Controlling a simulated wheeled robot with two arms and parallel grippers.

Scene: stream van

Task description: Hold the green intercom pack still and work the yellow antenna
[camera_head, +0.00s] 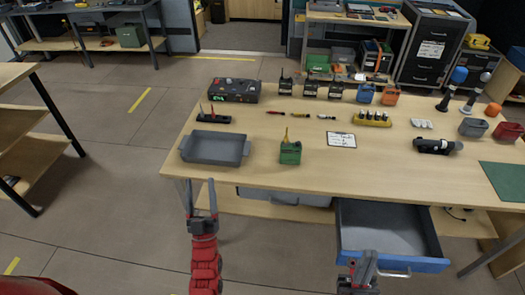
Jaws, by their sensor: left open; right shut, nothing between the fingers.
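The green intercom pack (290,153) stands upright near the front edge of the wooden table. Its short yellow antenna (286,134) sticks up from the top. My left gripper (201,196) is open and empty in front of the table, below and left of the pack, pointing up toward the grey tray. My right gripper (362,263) is shut and empty at the bottom of the view, in front of the open drawer. Neither gripper touches the pack.
A grey tray (184,150) lies left of the pack and a white labelled card (341,144) lies right of it. The blue-fronted drawer (433,266) hangs open below the table. Black radios, a control box (234,97) and microphones stand farther back.

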